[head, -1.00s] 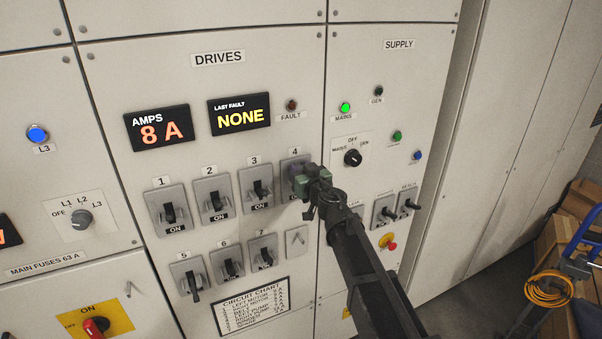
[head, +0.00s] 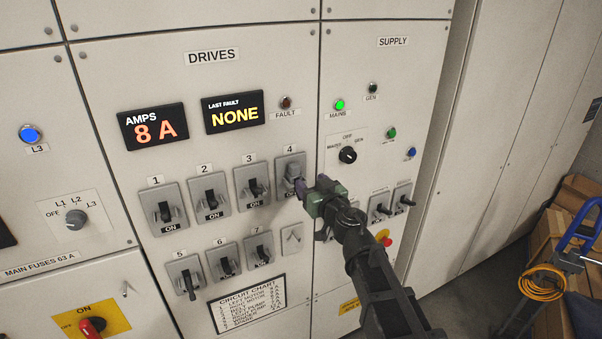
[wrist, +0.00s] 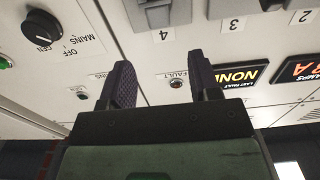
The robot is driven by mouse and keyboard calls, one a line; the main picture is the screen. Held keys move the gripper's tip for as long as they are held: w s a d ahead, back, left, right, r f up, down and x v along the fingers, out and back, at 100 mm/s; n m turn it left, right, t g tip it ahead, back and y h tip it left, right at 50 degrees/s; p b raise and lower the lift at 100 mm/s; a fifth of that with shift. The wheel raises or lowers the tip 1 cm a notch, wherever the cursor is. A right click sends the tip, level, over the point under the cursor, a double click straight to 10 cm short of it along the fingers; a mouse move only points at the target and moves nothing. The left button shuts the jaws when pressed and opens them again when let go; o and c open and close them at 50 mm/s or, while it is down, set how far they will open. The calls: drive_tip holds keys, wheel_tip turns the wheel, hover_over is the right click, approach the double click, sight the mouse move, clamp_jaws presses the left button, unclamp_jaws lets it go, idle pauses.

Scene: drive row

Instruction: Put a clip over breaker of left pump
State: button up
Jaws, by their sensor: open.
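Breaker 4 (head: 290,178) is in the top row under DRIVES. A light grey block, seemingly a clip (head: 294,171), sits over its switch, and no black lever shows there. Part of breaker 4 shows at the top edge of the wrist view (wrist: 158,12). The circuit chart (head: 248,305) is too small to read surely, so I cannot confirm which breaker is the left pump's. My gripper (head: 311,186) is open and empty, just right of breaker 4 and apart from the block. Its two purple fingers (wrist: 163,85) show in the wrist view with nothing between them.
Breakers 1 (head: 165,210), 2 (head: 210,195) and 3 (head: 253,186) are left of breaker 4; 5 (head: 187,275), 6 and 7 lie below. A small plate with a hook (head: 292,237) is under breaker 4. The supply selector knob (head: 348,155) and switches (head: 381,207) lie right.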

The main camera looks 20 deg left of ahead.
drive_tip(key=w+d+f+m+t+h, duration=0.15)
drive_tip(key=d+m+h, duration=0.35)
drive_tip(key=d, duration=0.7)
drive_tip(key=w+d+f+m+t+h, duration=0.15)
drive_tip(key=d+m+h, duration=0.25)
drive_tip(key=d+h, duration=0.55)
drive_tip(key=s+d+f+m+g+h, duration=0.1)
drive_tip(key=s+d+f+g, duration=0.15)
drive_tip(key=d, duration=0.35)
drive_tip(key=s+d+f+m+g+h, duration=0.1)
drive_tip(key=s+d+f+g, duration=0.15)
drive_tip(key=d, duration=0.25)
drive_tip(key=s+d+f+n+g+y, duration=0.1)
drive_tip(key=s+f+g, duration=0.3)
drive_tip(key=s, duration=0.4)
drive_tip(key=s+d+f+n+g+y, duration=0.1)
drive_tip(key=s+d+f+g+y, duration=0.1)
drive_tip(key=s+f+g, duration=0.3)
drive_tip(key=s+d+g, duration=0.1)
drive_tip(key=s, duration=0.2)
drive_tip(key=shift+g+y, duration=0.35)
drive_tip(key=shift+g, duration=0.05)
drive_tip(key=shift+d+f, duration=0.1)
